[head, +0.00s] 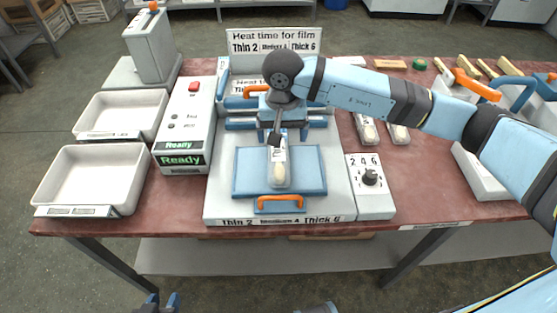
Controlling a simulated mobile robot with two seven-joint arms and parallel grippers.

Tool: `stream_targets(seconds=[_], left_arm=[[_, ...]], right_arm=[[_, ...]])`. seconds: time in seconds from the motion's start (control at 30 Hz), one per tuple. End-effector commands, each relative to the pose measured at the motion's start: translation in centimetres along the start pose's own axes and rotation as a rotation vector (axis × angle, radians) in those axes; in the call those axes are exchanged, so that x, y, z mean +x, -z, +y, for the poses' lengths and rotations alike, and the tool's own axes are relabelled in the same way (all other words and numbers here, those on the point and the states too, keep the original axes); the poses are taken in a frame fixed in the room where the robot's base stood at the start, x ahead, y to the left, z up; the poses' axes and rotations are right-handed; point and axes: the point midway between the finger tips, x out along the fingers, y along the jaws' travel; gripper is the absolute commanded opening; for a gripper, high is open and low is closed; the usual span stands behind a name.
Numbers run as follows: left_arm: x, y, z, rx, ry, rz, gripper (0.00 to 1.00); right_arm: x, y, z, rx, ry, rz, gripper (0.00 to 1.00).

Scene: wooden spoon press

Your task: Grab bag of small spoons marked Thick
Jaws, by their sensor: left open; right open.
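A clear bag with a pale spoon shape (279,172) lies lengthwise on the blue plate (307,172) of the press. Two similar bags lie on the table right of the press, one nearer it (367,129) and one further right (399,134). Their small markings are too small to read, so I cannot tell which is marked Thick. My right gripper (276,138) points down over the far end of the bag on the plate. It is open; its fingers partly hide that end, and contact is unclear. My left gripper (161,302) is open and empty at the bottom edge, below the table.
Two white trays (62,206) stand at the left, next to a box with Ready labels (185,125). A dial box (369,185) adjoins the press on the right. A heat-time sign (273,41) stands behind. Open red tabletop (428,180) lies right of the dial box.

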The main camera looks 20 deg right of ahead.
Motion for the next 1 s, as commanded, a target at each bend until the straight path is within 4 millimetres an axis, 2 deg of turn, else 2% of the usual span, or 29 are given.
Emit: stream_targets(seconds=[0.1,0.37,0.63,0.93,0.97,1.0], left_arm=[[0.0,-0.2,-0.1,0.004,0.0,-0.004,0.43],[0.0,-0.3,-0.2,0.008,0.0,-0.008,0.43],[-0.1,-0.2,-0.1,0.001,0.0,-0.01,0.43],[0.1,-0.2,0.1,-0.011,0.001,-0.009,0.43],[0.1,-0.2,0.1,-0.011,0.001,-0.009,0.43],[0.0,-0.2,0.1,-0.011,0.001,-0.009,0.43]], right_arm=[[2.0,-0.1,-0.1,-0.001,0.0,-0.003,0.87],[4.0,-0.2,-0.3,-0.001,0.001,-0.004,0.87],[7.7,-0.4,-0.9,0.001,0.002,-0.004,0.87],[8.4,-0.4,-0.9,-0.001,0.003,-0.001,0.87],[8.4,-0.4,-0.9,-0.001,0.003,-0.001,0.85],[8.4,-0.3,-0.9,0.0,0.003,-0.001,0.76]])
